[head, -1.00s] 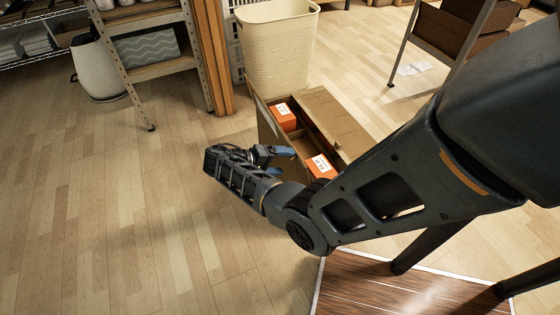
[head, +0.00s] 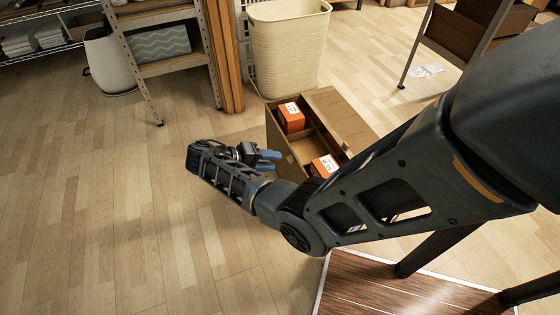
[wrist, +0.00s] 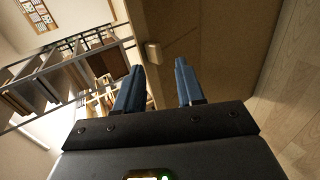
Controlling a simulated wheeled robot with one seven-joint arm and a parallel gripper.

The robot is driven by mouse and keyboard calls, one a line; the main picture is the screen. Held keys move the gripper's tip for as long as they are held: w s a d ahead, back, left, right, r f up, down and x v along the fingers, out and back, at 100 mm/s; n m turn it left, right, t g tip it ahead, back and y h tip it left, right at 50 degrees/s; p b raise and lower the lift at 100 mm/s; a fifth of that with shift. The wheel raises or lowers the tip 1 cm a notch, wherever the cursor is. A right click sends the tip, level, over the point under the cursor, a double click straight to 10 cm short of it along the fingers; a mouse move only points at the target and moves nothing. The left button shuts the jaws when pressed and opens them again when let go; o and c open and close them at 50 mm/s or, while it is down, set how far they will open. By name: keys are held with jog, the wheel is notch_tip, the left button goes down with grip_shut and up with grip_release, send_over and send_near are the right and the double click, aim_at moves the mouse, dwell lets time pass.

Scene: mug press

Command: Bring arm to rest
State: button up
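My arm reaches in from the right of the head view, bent at the elbow. My gripper (head: 270,160) is at its end, held above the floor just left of an open cardboard box (head: 345,122). In the wrist view, the two blue fingers of my gripper (wrist: 158,88) stand apart with nothing between them. Beyond them is a brown panel, likely the side of the box (wrist: 205,45). Part of the box is hidden behind my arm.
Two orange boxes, one at the back (head: 291,118) and one nearer (head: 324,167), sit in the cardboard box. A cream bin (head: 288,50) stands behind it. A shelf rack (head: 155,60) is at upper left. A dark wooden surface (head: 365,285) is at the bottom. The left floor is clear.

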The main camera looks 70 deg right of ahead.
jog(key=shift+w+a+r, duration=0.25)
jog(key=shift+w+r, duration=0.1)
jog(key=shift+w, duration=0.05)
dwell(0.4)
